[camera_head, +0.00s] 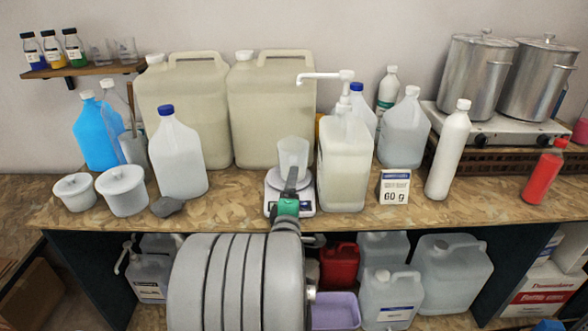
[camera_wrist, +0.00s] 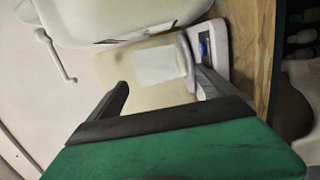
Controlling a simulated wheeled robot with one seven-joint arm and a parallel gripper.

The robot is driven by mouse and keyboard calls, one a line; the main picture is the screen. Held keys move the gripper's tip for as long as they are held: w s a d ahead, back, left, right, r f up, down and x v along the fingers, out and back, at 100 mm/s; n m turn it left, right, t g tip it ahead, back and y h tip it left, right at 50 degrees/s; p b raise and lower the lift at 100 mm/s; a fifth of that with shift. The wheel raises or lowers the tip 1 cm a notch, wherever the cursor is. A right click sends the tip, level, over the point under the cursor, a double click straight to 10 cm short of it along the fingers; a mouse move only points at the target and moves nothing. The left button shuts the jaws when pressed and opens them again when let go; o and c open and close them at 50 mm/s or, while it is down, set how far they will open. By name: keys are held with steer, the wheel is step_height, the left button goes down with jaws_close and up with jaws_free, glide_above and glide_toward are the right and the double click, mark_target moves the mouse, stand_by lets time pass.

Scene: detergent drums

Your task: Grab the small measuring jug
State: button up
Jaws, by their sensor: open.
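The small measuring jug (camera_head: 292,154) is pale and translucent, standing upright on a white kitchen scale (camera_head: 272,205) at the middle of the bench. In the wrist view the jug (camera_wrist: 160,66) shows sideways as a pale block, its base toward the scale (camera_wrist: 219,38). My gripper (camera_head: 291,178) reaches in from the front, low before the jug, and hides part of the scale. In the wrist view its dark fingers (camera_wrist: 160,82) are apart, with the jug ahead of the gap between them. I cannot tell whether a finger touches the jug or the scale.
A pump canister (camera_head: 344,165) stands close to the right of the scale. Two large beige drums (camera_head: 272,110) stand behind. A white bottle with a blue cap (camera_head: 178,160) is on the left.

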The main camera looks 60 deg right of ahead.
mark_target(293, 163)
steer(key=x, duration=0.2)
steer(key=p+x, duration=0.1)
steer(key=x, duration=0.2)
steer(key=p+x, duration=0.1)
steer(key=x, duration=0.2)
steer(key=shift+r, duration=0.4)
steer(key=shift+a, duration=0.1)
steer(key=c, duration=1.8)
steer(key=shift+r, duration=0.1)
steer(key=shift+c, duration=1)
steer(key=shift+r, duration=0.1)
